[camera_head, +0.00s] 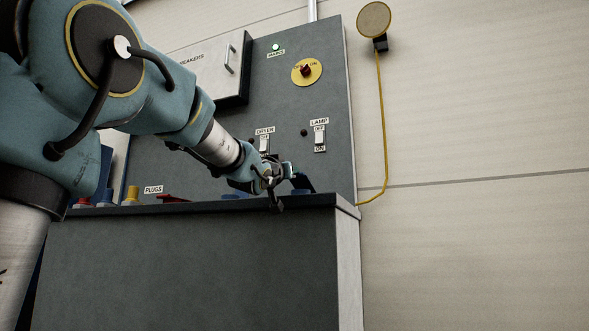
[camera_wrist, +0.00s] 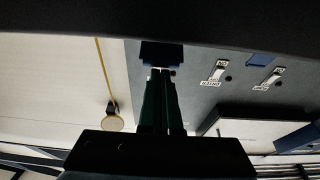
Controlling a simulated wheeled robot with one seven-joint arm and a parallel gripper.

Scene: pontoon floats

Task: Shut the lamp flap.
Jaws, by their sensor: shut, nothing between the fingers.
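The lamp flap seems to be the dark blue lid (camera_head: 304,182) that stands tilted up over a blue socket at the right end of the grey ledge, below the LAMP switch (camera_head: 320,138). My gripper (camera_head: 277,204) is just left of it, its jaws together and empty. In the wrist view a dark blue piece (camera_wrist: 161,53), likely this flap or its socket, is right at my fingertips (camera_wrist: 161,72). I cannot tell whether they touch. My gripper hides part of the socket in the head view.
The grey cabinet (camera_head: 190,265) has a ledge with coloured plugs (camera_head: 132,195) at left. Its upright panel carries the DRYER switch (camera_head: 264,145), a red and yellow knob (camera_head: 306,72) and a breakers box (camera_head: 215,70). A round lamp (camera_head: 374,20) hangs on the wall at right.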

